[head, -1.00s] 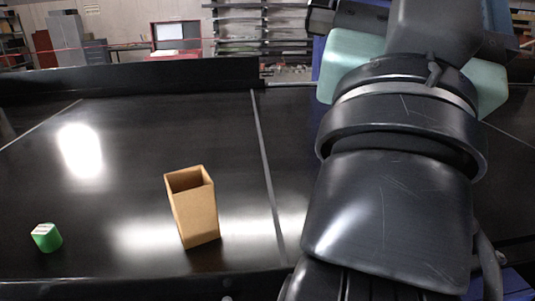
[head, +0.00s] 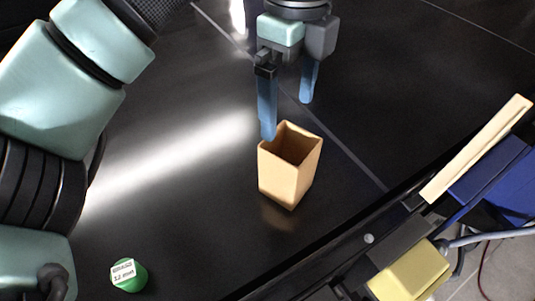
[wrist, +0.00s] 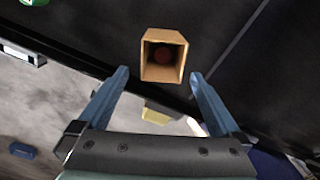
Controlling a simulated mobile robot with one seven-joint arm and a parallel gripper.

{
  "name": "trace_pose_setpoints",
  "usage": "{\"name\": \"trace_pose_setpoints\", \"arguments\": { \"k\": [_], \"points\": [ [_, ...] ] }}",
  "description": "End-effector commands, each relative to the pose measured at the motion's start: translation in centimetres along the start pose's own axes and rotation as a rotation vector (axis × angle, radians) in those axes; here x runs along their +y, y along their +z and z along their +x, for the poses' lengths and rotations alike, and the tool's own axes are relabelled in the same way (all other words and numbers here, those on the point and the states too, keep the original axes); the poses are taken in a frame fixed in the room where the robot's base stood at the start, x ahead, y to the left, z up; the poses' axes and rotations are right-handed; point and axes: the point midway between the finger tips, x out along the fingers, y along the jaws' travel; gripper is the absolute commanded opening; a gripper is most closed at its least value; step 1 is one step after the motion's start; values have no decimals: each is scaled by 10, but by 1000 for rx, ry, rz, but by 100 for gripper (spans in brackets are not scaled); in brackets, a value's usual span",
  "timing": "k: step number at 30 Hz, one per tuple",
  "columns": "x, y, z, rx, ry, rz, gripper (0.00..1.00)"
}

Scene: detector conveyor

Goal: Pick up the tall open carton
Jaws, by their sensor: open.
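The tall open carton (head: 277,180) is tan and stands upright on the black conveyor belt (head: 190,220), its open top facing up. My gripper (head: 287,120) is open and empty, pointing down above and just behind the carton in the head view. The left fingertip shows close to the carton's rim; I cannot tell whether it touches. In the wrist view the carton (wrist: 148,70) lies just beyond the gap between the blue fingertips (wrist: 159,72). A dark reddish round patch shows inside it.
A green can (head: 130,276) with a white label stands on the belt at lower left. The conveyor's edge rail (head: 340,226) runs in front of the carton. Beyond it are a yellow block (head: 410,273) and a blue part (head: 505,178). The belt around the carton is clear.

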Motion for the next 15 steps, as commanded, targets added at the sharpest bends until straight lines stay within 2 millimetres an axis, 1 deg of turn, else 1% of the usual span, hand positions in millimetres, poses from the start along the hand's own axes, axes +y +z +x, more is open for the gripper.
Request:
{"name": "trace_pose_setpoints", "arguments": {
  "k": [5, 9, 15],
  "points": [
    [1, -1, 25, 8, 7, 4, 100],
    [2, -1, 52, 7, 6, 2, 100],
    [1, 0, 73, 2, 3, 0, 100]
  ]
}}
